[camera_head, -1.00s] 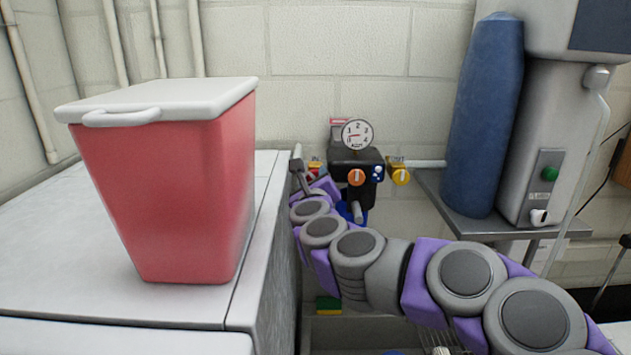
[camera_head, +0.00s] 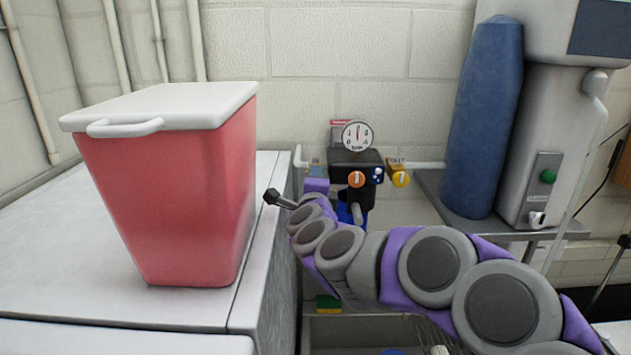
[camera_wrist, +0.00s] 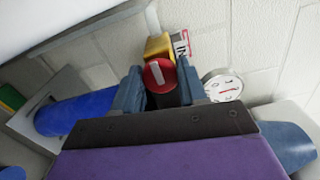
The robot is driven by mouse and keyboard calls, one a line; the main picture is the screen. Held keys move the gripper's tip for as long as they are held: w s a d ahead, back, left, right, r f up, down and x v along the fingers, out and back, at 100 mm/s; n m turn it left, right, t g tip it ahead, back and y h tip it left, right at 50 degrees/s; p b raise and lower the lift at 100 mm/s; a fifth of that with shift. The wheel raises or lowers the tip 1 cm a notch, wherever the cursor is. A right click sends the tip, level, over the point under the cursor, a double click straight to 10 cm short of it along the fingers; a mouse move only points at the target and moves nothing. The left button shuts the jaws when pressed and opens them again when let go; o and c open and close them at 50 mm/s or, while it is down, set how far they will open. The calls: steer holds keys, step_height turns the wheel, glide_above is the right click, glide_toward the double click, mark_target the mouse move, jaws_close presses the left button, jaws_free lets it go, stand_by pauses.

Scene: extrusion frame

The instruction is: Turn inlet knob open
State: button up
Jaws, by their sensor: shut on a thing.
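The red inlet knob (camera_wrist: 157,74) with a white bar sits on a yellow valve body (camera_wrist: 158,45) in the wrist view. My gripper (camera_wrist: 160,82) is shut on this knob, one blue-grey finger on each side of it. The knob's white bar runs roughly along the fingers. In the head view my gripper (camera_head: 316,186) is at the left side of the dark valve block (camera_head: 357,163), and the knob is hidden there. The round gauge (camera_head: 358,136) above the block has its red needle pointing nearly straight up.
An orange knob (camera_head: 356,179) is on the block's front, and a yellow outlet valve (camera_head: 399,175) is on its right. A red bin with a white lid (camera_head: 170,190) stands on the left counter. A tall blue cylinder (camera_head: 484,120) stands at the right.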

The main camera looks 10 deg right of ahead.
steer(key=shift+a+n, duration=0.1)
steer(key=shift+n, duration=0.5)
steer(key=shift+f, duration=0.15)
steer(key=o, duration=1)
steer(key=shift+a, duration=0.1)
steer(key=shift+o, duration=0.2)
steer(key=shift+s, duration=0.1)
steer(key=s+a+b, duration=0.2)
steer(key=s+a, duration=0.1)
steer(key=s, duration=1.3)
steer(key=shift+s+a+b, duration=0.2)
steer(key=shift+s+b, duration=0.2)
